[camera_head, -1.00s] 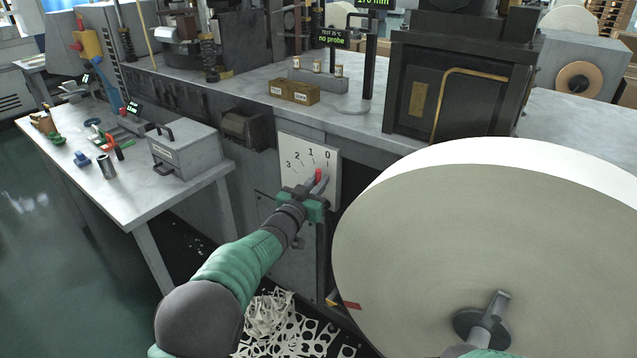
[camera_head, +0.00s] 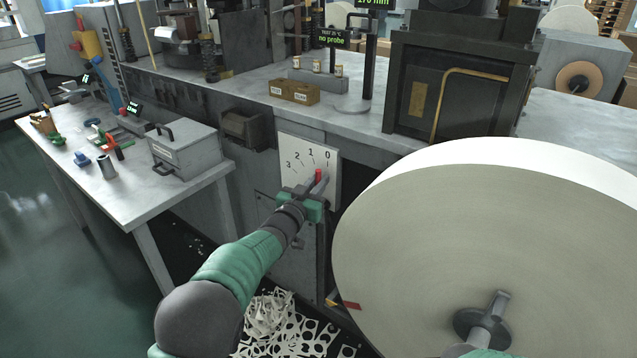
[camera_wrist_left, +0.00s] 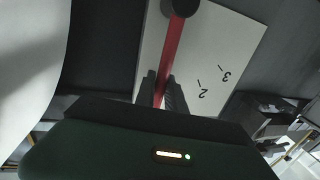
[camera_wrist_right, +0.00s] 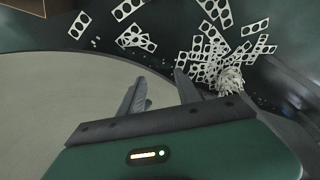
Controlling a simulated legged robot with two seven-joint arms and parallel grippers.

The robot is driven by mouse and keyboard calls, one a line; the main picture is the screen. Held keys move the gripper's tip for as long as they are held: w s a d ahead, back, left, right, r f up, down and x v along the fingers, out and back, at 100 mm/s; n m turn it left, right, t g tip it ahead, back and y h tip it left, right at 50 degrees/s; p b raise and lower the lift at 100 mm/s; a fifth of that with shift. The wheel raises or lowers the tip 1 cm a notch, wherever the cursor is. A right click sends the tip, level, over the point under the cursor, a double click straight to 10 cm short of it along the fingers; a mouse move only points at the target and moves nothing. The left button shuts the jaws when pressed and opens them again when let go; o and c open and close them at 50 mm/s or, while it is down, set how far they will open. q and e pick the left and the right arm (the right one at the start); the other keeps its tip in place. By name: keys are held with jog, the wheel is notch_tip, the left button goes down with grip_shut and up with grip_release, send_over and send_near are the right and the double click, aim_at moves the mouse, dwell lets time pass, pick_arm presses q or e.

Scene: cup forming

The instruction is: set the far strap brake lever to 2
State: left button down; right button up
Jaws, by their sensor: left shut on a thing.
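The far strap brake lever is a red bar (camera_wrist_left: 173,55) with a dark round pivot, in front of a white scale plate (camera_wrist_left: 236,35). In the head view, the lever (camera_head: 318,175) shows as a small red piece below the 1 and 0 of the plate (camera_head: 334,180) marked 3, 2, 1, 0. Its exact setting cannot be told. My left gripper (camera_head: 314,186) is shut on the lever; in the left wrist view its fingers (camera_wrist_left: 163,90) flank the red bar. My right gripper (camera_wrist_right: 161,92) is open and empty, with a pale round surface behind it.
A large pale roll (camera_head: 430,240) fills the right of the head view, close to the plate. Punched scraps (camera_head: 275,320) lie on the floor below my left arm. A red piece (camera_head: 350,306) sticks out beside the roll. A side table (camera_head: 130,205) with a grey box (camera_head: 185,150) stands left.

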dwell(0.4)
pick_arm(q)
jog(key=shift+w+a+r+n+p, duration=0.2)
jog(key=shift+a+n+p, duration=0.1)
jog(key=shift+p, duration=0.45)
jog(key=a+n+p, duration=0.1)
jog(key=p, duration=0.2)
jog(key=w+a+n+g+p, duration=0.1)
jog(key=n+p, duration=0.1)
jog(key=p, duration=0.1)
jog(key=w+a+f+n+p, duration=0.1)
jog(key=n+p, duration=0.1)
jog(key=p, duration=0.1)
jog(key=shift+w+a+p, duration=0.2)
jog(key=shift+w+p, duration=0.05)
jog(key=shift+p, duration=0.15)
jog(key=shift+w+a+f+n+p, duration=0.2)
jog(key=shift+a+f+n+p, duration=0.15)
jog(key=shift+n+p, duration=0.15)
jog(key=shift+w+a+f+n+g+p, duration=0.25)
jog(key=shift+a+f+n+g+p, duration=0.05)
jog(key=shift+a+f+n+p, duration=0.15)
jog(key=shift+d, duration=0.1)
